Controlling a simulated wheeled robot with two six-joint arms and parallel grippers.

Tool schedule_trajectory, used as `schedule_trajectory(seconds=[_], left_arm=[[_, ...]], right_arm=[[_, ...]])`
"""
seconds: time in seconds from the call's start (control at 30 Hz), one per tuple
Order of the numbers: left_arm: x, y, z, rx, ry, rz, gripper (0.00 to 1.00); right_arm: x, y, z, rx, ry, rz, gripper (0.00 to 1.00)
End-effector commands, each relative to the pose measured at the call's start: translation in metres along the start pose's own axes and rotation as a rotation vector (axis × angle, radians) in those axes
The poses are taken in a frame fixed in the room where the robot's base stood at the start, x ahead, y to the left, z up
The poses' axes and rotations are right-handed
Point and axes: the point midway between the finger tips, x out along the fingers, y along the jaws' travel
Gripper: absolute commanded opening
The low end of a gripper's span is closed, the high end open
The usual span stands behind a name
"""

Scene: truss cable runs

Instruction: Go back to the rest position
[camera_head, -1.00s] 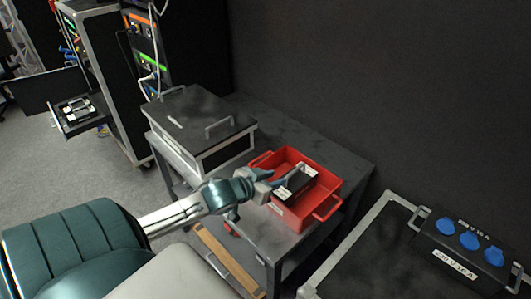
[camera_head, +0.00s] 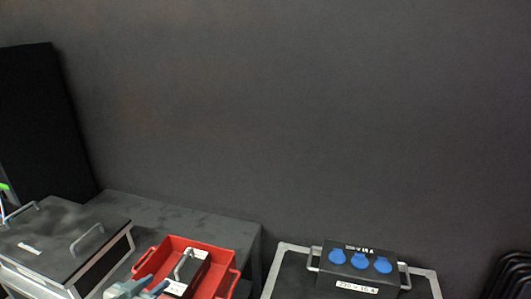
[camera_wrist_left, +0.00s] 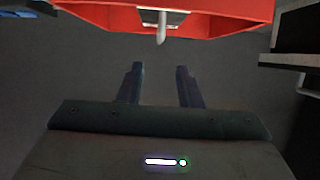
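My left gripper (camera_head: 150,290) shows at the bottom edge of the head view, at the near left side of a red tray (camera_head: 232,282). In the left wrist view its two fingers (camera_wrist_left: 159,85) stand apart with nothing between them. A black box with a grey handle and white labels (camera_head: 197,276) sits in the tray. The wrist view shows the tray (camera_wrist_left: 90,18) just beyond the fingertips, apart from them, with the handle (camera_wrist_left: 161,28) at its middle. My right gripper is in neither view.
The tray stands on a dark table (camera_head: 215,226) beside a lidded case (camera_head: 60,240) with two handles. To the right, a black power box with three blue sockets (camera_head: 350,285) rests on a metal-edged case (camera_head: 285,280). Coiled black cable (camera_head: 515,275) lies far right. A dark wall stands behind.

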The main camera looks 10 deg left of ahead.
Motion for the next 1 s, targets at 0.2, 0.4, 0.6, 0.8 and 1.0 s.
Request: schedule_trajectory(seconds=[0.2, 0.4, 0.6, 0.8, 1.0], left_arm=[[-0.013, 0.013, 0.037, 0.000, -0.111, -0.081, 0.32], [-0.051, 0.044, 0.100, 0.024, -0.377, -0.170, 0.32], [-0.088, 0.076, 0.140, 0.045, -0.601, -0.167, 0.32], [-0.118, 0.104, 0.162, 0.053, -0.760, -0.125, 0.32], [-0.130, 0.121, 0.185, 0.060, -0.874, -0.080, 0.32]], right_arm=[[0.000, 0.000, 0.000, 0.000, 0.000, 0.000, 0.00], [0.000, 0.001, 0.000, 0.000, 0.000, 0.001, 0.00], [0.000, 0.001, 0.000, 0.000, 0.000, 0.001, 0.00], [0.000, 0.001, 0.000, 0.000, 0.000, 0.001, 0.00], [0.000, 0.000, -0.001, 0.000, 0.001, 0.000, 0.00]])
